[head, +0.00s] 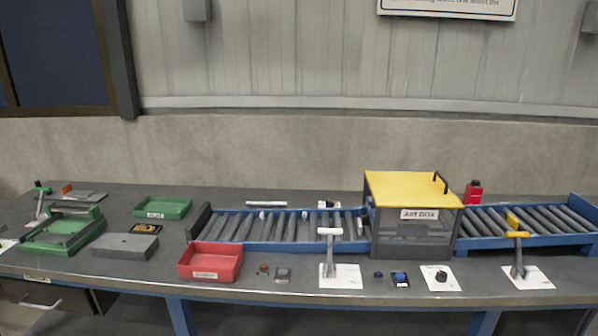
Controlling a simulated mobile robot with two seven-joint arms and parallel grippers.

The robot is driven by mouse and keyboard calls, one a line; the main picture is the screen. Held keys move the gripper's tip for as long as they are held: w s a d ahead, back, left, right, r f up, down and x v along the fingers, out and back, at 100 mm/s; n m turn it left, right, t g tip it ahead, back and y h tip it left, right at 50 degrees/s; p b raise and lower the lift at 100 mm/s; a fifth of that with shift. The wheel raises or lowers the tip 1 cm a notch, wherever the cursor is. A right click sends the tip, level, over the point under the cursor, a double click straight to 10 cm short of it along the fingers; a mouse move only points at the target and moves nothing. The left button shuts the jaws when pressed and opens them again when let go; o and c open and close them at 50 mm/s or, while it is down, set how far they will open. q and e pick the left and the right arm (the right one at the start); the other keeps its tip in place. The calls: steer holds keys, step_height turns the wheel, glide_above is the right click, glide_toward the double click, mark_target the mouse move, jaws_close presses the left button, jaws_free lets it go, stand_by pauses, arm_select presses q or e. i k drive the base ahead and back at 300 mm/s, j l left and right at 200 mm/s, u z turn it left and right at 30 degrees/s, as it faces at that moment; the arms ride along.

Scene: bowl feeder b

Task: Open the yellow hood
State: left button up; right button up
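The yellow hood (408,188) is the flat top of a grey box with see-through sides, standing over the roller conveyor right of the middle. It lies flat and looks closed. A dark handle (440,182) stands up at its right side. A white label (419,214) is on the box's front. Neither of my grippers is in the head view.
Blue-framed rollers (290,226) run left and right of the box. In front stand a white-handled lever (329,250), a yellow-handled lever (517,252) and small buttons. A red tray (212,276) is left; a red bottle (474,192) stands behind the conveyor.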

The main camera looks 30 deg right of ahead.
mark_target(390, 189)
steer(key=z, duration=1.55)
steer(key=i+j+z, duration=0.1)
steer(key=i+j, duration=0.15)
steer(key=i, duration=0.15)
